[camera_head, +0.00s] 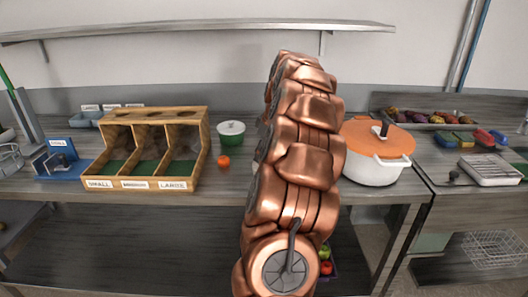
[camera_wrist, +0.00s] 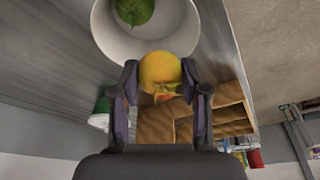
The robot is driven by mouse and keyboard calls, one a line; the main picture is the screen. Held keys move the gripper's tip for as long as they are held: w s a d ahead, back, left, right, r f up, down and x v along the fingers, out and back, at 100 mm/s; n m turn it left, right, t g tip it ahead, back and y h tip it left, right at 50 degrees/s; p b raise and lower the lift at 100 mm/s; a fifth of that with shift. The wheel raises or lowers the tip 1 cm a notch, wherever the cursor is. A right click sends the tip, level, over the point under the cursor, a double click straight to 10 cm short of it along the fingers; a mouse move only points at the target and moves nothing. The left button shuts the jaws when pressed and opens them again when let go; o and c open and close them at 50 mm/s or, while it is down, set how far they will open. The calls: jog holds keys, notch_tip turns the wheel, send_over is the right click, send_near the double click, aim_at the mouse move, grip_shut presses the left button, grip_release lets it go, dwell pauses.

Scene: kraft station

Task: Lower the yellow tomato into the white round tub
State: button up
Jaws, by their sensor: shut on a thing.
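The yellow tomato (camera_wrist: 160,70) is between the two fingertips of my gripper (camera_wrist: 159,76) in the wrist view, and the gripper is shut on it. The white round tub (camera_wrist: 186,38) is just beyond the tomato in that view, with its open mouth facing the camera. A green round fruit or vegetable (camera_wrist: 134,10) lies inside the tub. The tomato overlaps the tub's near rim in the picture; I cannot tell its height above it. In the head view my arm hides the gripper, the tomato and the tub.
A wooden three-bay sorter (camera_head: 157,112) stands left on the counter. A white pot with an orange lid (camera_head: 374,170) stands right of my arm. A shelf (camera_head: 200,30) runs above.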

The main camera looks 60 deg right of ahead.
jog(key=shift+f+b, duration=0.7)
jog(key=shift+f, duration=0.7)
jog(key=o, duration=1.1)
jog(key=shift+o, duration=0.2)
jog(key=v, duration=1.2)
